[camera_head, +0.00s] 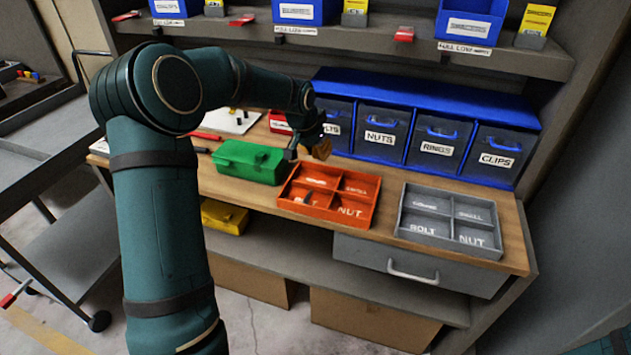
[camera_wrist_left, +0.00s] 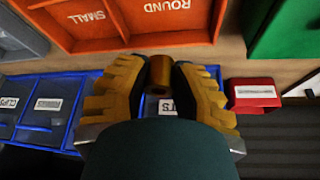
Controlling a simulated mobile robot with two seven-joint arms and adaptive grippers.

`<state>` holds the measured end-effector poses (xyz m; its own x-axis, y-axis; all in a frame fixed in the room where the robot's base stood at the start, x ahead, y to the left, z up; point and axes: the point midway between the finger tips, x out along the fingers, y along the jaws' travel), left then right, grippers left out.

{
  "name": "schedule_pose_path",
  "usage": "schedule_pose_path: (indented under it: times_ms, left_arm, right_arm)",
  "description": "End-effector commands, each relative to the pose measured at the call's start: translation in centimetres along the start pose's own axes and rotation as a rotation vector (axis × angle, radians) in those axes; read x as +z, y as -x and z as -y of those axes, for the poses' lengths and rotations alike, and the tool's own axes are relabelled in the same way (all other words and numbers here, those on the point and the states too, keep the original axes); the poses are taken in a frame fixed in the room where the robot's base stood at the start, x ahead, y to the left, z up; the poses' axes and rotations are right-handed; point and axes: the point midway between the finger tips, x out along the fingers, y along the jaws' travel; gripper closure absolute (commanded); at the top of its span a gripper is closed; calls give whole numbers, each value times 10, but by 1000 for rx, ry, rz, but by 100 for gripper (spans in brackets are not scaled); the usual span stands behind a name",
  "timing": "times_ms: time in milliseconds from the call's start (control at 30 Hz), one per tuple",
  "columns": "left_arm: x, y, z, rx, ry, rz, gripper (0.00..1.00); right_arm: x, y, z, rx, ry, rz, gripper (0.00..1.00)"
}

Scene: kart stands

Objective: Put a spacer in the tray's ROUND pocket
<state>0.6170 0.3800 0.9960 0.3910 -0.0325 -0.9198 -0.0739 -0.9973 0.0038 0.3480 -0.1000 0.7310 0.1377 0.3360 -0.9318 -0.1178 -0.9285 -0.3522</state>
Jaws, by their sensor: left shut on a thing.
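My left gripper (camera_head: 322,148) is above the bench, just behind the far edge of the orange tray (camera_head: 372,207). In the left wrist view its yellow fingers (camera_wrist_left: 160,80) are shut on a copper-brown round spacer (camera_wrist_left: 160,72), which points its open end at the camera. The orange tray has four labelled pockets; the ROUND pocket (camera_wrist_left: 167,8) is at its far left in the head view, beside the SMALL pocket (camera_wrist_left: 85,18). The spacer is outside the tray, apart from that pocket. My right gripper is not in view.
A grey tray (camera_head: 402,215) with similar pockets stands to the right. A green box (camera_head: 248,163) is on the left. Blue-framed bins (camera_head: 440,105) for nuts, rings and clips line the back. A small red bin (camera_wrist_left: 252,93) sits behind the gripper. A shelf (camera_head: 380,50) overhangs the bench.

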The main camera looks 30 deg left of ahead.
Motion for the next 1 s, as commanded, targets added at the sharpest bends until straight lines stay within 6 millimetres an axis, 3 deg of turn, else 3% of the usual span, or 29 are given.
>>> schedule_pose_path:
  times_ms: [100, 367, 600, 1000]
  left_arm:
    - [10, -21, 0, 2, 2, 4, 100]
    - [20, -45, -1, 1, 0, 3, 100]
    - [34, -77, 0, 1, 1, 3, 100]
    - [35, -81, 0, 0, 0, 1, 100]
  right_arm:
    - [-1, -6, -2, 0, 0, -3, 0]
    - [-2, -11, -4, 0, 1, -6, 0]
    - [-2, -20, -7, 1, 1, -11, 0]
    - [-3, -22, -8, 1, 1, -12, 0]
